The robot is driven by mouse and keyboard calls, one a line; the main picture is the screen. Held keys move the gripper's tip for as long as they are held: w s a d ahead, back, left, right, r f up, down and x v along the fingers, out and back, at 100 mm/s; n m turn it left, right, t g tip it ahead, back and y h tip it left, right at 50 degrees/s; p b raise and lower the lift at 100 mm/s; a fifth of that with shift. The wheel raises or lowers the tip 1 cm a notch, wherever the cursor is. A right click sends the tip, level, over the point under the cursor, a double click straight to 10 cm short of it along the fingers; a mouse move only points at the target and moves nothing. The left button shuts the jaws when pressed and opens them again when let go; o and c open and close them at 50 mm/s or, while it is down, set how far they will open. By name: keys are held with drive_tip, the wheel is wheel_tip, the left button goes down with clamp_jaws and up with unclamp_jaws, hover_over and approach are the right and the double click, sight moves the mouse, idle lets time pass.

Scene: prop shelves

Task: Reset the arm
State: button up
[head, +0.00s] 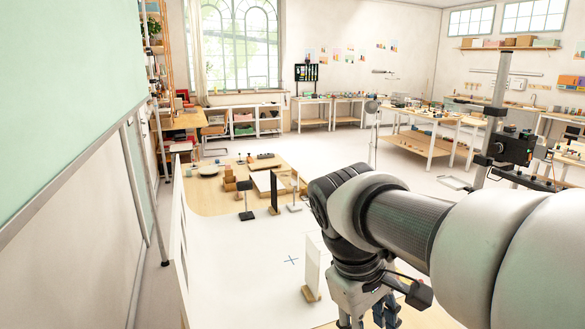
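My arm reaches in from the right edge of the head view and bends downward near the middle. My gripper (372,316) hangs at its end, pointing down at the bottom edge. Its fingers are mostly cut off by the frame, so I cannot tell whether they are open or shut, or whether they hold anything.
A white-topped table (240,255) with a blue cross mark lies left of my gripper. A white upright panel (312,265) on a wooden foot stands close beside it. Small stands and wooden blocks (230,180) sit farther back. A green board (65,90) fills the left.

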drive_tip(key=s+d+f+m+t+y, duration=0.1)
drive_tip(key=s+m+t, duration=0.1)
drive_tip(key=s, duration=0.4)
drive_tip(key=s+f+m+t+y, duration=0.2)
drive_tip(key=s+m, duration=0.2)
drive_tip(key=s, duration=0.3)
drive_tip(key=shift+s+d+f+m, duration=0.15)
drive_tip(key=shift+d+f+m, duration=0.1)
drive_tip(key=shift+d+m, duration=0.1)
